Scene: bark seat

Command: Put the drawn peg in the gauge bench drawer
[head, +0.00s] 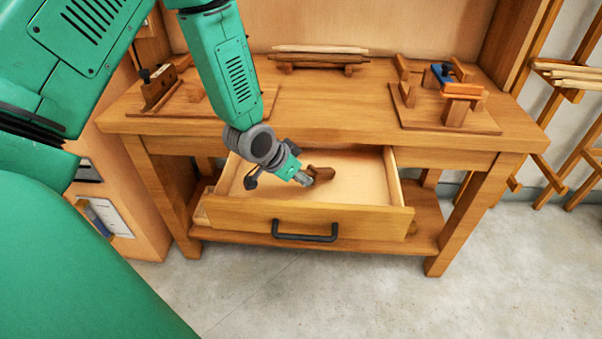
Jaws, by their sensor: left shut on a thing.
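The gauge bench drawer (370,213) is pulled open below the bench top, with its dark handle on the front. My left gripper (307,180) reaches down into the drawer opening. It is shut on a short brown wooden piece, which looks like the drawn peg (321,173). The peg is over the pale drawer floor, and I cannot tell whether it touches it. Part of the peg is hidden by the fingers. The right gripper is not in view.
The wooden bench top (330,110) has a fixture (160,87) at left, a rack with sticks (318,56) at the back, and a board with a blue and orange fixture (455,90) at right. Wooden racks stand far right. Grey floor in front is clear.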

